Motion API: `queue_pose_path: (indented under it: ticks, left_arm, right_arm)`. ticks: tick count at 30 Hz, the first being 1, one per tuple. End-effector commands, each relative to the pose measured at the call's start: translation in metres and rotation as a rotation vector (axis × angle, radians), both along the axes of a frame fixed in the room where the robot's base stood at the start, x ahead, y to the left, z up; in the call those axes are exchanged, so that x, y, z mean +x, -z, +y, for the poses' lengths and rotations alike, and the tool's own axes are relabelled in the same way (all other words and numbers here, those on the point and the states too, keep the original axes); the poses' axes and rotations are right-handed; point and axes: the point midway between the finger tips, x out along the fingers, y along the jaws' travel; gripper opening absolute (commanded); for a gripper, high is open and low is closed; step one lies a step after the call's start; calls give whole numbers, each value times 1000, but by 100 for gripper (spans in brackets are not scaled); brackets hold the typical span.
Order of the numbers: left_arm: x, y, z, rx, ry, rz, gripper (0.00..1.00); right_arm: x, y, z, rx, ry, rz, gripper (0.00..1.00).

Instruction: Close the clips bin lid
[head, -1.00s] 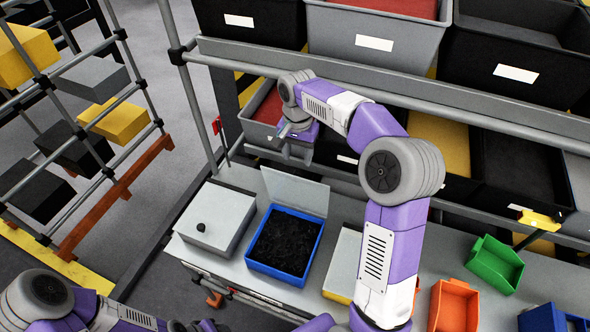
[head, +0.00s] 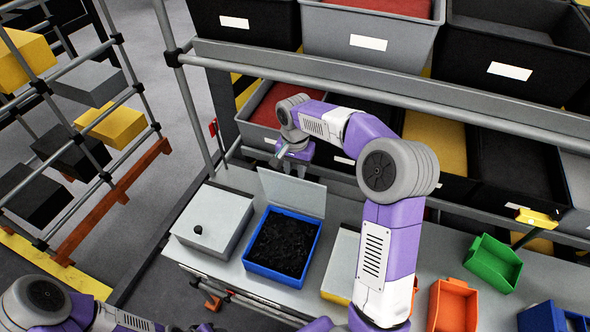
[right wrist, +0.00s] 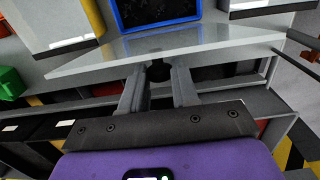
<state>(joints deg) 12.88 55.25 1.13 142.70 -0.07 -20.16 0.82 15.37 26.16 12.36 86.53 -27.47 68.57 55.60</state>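The clips bin is a blue open bin (head: 282,246) full of dark pieces on the bench. Its pale grey lid (head: 291,193) stands raised at the bin's back edge. My right gripper (head: 293,166) is just behind the lid's upper edge. In the right wrist view the lid (right wrist: 210,46) is in front of the gripper (right wrist: 158,82), and its fingers are apart on either side of a small dark knob (right wrist: 159,71). I cannot tell whether they touch it. My left arm shows at the bottom left; its gripper is out of the picture.
A closed grey-lidded bin (head: 214,220) stands left of the clips bin, and another lidded bin (head: 341,262) stands right. Green (head: 493,262) and orange (head: 453,305) trays are further right. Shelf rails (head: 390,85) and large bins are behind my right arm.

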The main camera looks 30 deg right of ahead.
Motion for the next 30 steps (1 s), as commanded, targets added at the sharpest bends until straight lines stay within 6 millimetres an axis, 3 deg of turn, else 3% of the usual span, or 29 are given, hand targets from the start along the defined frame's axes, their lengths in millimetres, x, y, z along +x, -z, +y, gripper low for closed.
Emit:
queue_pose_path:
  ticks: [1,3,17,23,30]
  left_arm:
    - [0,0,0,0,0,0,48]
    - [0,0,0,0,0,0,48]
    - [0,12,0,0,0,0,48]
    - [0,39,0,0,0,0,48]
    - [0,88,0,0,0,0,48]
  right_arm:
    - [0,0,0,0,0,0,9]
    - [0,0,0,0,0,0,0]
    - [-3,2,6,-22,-3,-20,0]
    - [-11,7,20,-82,-8,-73,0]
    - [-25,18,50,-193,-22,-173,0]
